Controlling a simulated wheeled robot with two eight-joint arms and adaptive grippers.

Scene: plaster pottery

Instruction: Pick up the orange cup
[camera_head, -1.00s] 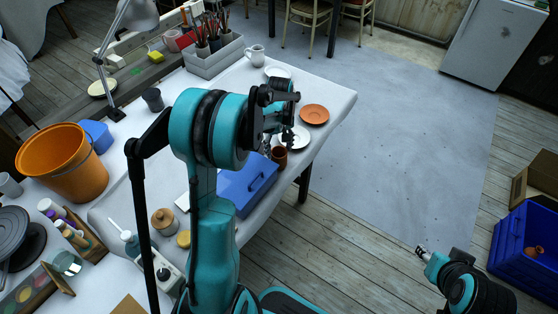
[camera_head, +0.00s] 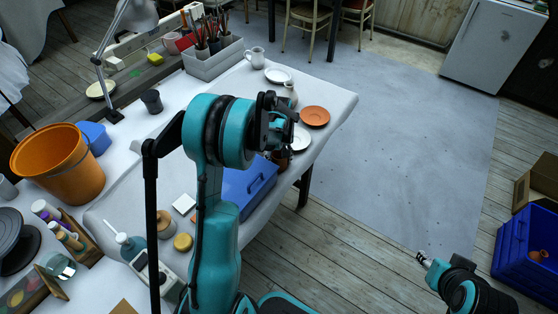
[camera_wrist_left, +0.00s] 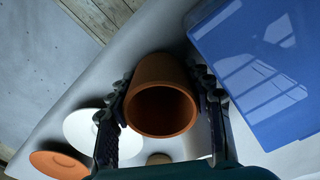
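The orange cup (camera_wrist_left: 160,108) is a brown-orange clay cup. In the left wrist view its round mouth faces the camera, between the two dark fingers of my left gripper (camera_wrist_left: 162,78). The fingers stand apart on either side of the cup, close to its walls; I see no clear grip on it. In the head view the cup (camera_head: 284,161) is partly hidden under my left gripper (camera_head: 274,150), near the table's right edge. My right gripper (camera_head: 421,256) is far off at the lower right, over the floor; its fingers are too small to read.
A blue box (camera_head: 246,188) stands close beside the cup. A white plate (camera_head: 301,138), an orange saucer (camera_head: 315,116) and a small pale jug (camera_head: 291,91) are near it. An orange bucket (camera_head: 62,170) stands at left. A blue crate (camera_head: 520,238) is on the floor at right.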

